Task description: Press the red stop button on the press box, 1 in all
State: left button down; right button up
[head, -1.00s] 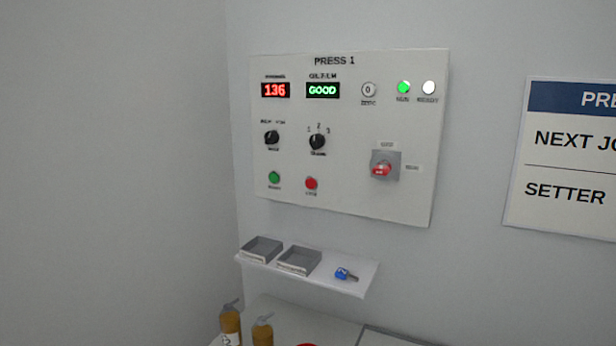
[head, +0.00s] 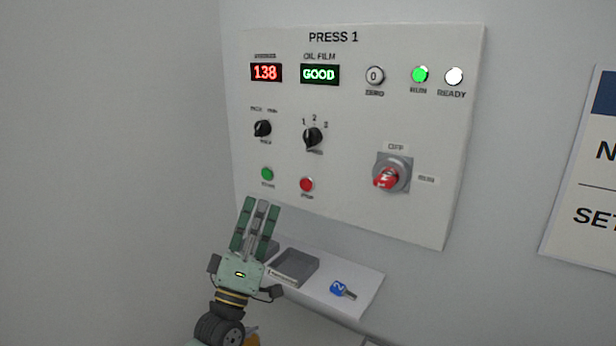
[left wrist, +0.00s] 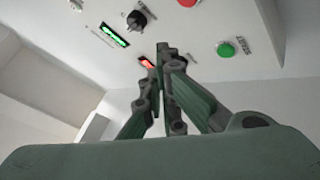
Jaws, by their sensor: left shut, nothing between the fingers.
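The press box (head: 350,215) is a pale panel titled PRESS 1 on the wall in the head view. Its red stop button (head: 306,184) is low on the panel, right of the green start button (head: 267,174). My left gripper (head: 262,203) is shut and empty, pointing up, with its tips below and left of the stop button in the picture. In the left wrist view the shut fingers (left wrist: 165,50) reach toward the panel. The green button (left wrist: 225,49) is right of the tips and a red button (left wrist: 187,2) is cut by the top edge. My right gripper is not in view.
A shelf (head: 350,305) below the panel holds grey trays (head: 295,267) and a blue-tagged key (head: 342,290). A red rotary switch (head: 387,177) and black knobs (head: 313,137) stick out of the panel. A wall sign (head: 590,200) hangs at the right.

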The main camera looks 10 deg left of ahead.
aim_at(306, 185)
pick_arm(q)
jog(key=w+d+r+b, duration=0.1)
jog(key=w+b, duration=0.3)
jog(key=w, duration=0.4)
jog(key=shift+d+r+b, duration=0.2)
jog(key=shift+d+b, duration=0.2)
jog(key=shift+d, duration=0.45)
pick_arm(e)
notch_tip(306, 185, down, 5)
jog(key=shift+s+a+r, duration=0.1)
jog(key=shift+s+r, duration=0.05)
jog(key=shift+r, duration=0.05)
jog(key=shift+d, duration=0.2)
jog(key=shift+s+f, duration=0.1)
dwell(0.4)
pick_arm(q)
jog(key=shift+w+d+b, duration=0.15)
jog(key=shift+w+b, duration=0.2)
jog(key=shift+b, duration=0.1)
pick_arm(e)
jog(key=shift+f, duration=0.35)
